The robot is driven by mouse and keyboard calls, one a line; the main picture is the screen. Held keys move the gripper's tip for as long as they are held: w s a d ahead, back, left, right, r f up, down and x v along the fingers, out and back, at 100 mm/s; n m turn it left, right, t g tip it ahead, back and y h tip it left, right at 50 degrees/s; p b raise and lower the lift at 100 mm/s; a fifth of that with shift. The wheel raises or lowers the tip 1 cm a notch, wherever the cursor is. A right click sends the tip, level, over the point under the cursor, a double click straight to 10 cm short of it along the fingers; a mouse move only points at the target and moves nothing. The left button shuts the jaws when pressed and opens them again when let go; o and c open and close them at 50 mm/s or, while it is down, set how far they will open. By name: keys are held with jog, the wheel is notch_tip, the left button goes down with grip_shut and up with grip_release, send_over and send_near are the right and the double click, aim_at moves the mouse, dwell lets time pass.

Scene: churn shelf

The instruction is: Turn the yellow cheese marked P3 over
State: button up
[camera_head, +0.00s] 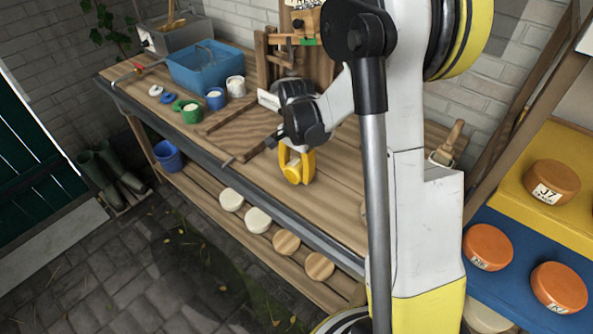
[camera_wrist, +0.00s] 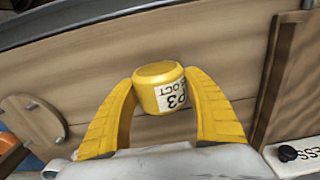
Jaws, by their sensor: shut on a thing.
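The yellow cheese (camera_wrist: 158,85) sits between the two yellow fingers of my gripper (camera_wrist: 165,105) in the wrist view, and the gripper is shut on it. Its white label (camera_wrist: 172,98) shows "P3" and "OCT", with the letters turned sideways in this view. In the head view my gripper (camera_head: 297,168) points down over the wooden workbench (camera_head: 335,205), with the cheese (camera_head: 291,174) at its fingertips near the front edge. Whether the cheese touches the bench top or hangs just above it, I cannot tell.
A blue tub (camera_head: 205,68), small pots and a wooden press (camera_head: 285,50) stand further back on the bench. Pale and wooden discs (camera_head: 286,242) lie on the lower shelf. Orange cheeses (camera_head: 558,287) sit on coloured shelves at right. Bench top around my gripper looks mostly clear.

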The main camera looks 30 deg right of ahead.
jog(key=o, duration=1.4)
jog(key=shift+c, duration=0.2)
